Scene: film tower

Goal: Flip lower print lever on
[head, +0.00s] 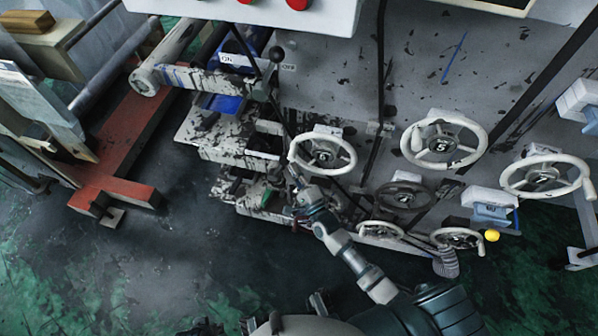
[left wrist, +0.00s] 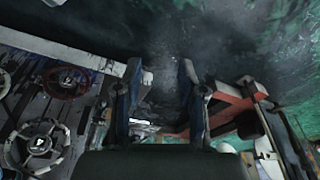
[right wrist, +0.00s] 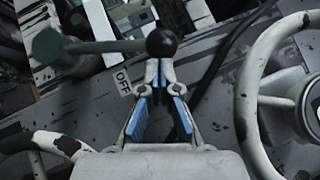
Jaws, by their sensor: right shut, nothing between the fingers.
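In the right wrist view, the lower print lever is a dark green rod (right wrist: 105,46) ending in a black ball knob (right wrist: 162,42). An "OFF" label (right wrist: 122,80) is on the panel below the rod. My right gripper (right wrist: 160,68) is shut and empty, its tips right at the near side of the knob; I cannot tell whether they touch. In the head view my right gripper (head: 294,178) is at the machine's lower left, left of a white handwheel, and hides much of the lever. My left gripper (left wrist: 161,70) is open and empty, away from the lever.
White handwheels (head: 443,140) stand out from the panel to the right of my right gripper. An upper lever with a black knob (head: 276,54) sits above, near "ON" and "OFF" labels. A red beam (head: 125,145) lies left. The dark floor in front is open.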

